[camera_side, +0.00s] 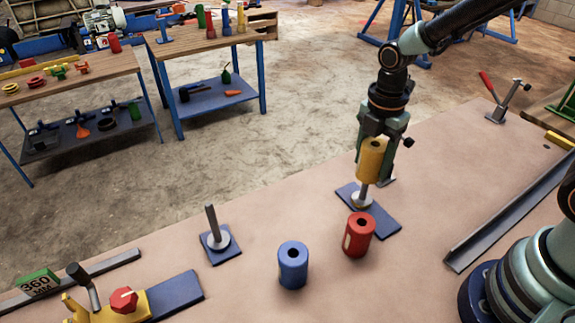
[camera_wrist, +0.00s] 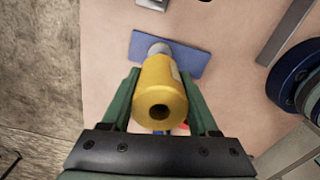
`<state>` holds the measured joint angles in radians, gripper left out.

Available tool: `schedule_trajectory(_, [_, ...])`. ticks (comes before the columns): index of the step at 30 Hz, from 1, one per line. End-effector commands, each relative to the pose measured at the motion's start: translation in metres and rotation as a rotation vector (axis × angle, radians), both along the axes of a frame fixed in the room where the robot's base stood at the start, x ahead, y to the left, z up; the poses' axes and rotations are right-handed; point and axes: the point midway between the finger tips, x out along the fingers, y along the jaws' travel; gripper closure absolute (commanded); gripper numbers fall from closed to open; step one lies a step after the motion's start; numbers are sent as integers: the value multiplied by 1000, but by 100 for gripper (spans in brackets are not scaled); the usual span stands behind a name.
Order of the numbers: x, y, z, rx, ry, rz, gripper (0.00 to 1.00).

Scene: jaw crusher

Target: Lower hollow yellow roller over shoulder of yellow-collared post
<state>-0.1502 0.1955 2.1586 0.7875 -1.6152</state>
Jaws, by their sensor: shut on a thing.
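The yellow roller (camera_side: 371,158) is upright in my gripper (camera_side: 376,168), with a finger on each side. In the wrist view the roller (camera_wrist: 160,85) lies between my two green fingers (camera_wrist: 160,76), its round bore facing the camera. The post (camera_side: 363,191) shows below the roller's lower end, standing on a blue base plate (camera_side: 385,213). The roller is above the collar (camera_side: 361,202), with a gap between them. The roller hides the post's top, so I cannot tell for sure whether the post is inside the bore. In the wrist view the blue plate (camera_wrist: 188,60) lies beyond the roller.
A red roller (camera_side: 359,236) stands just in front of the plate, and a blue roller (camera_side: 292,266) stands to its left. Another bare post (camera_side: 214,228) on a blue plate is further left. A metal rail (camera_side: 510,210) lies at the right.

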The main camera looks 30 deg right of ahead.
Motion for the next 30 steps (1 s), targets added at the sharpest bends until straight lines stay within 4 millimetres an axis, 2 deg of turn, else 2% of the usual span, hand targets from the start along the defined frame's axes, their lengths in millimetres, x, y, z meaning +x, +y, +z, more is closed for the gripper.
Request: schedule_trajectory(30, [0,0,-23,0,0,0,100])
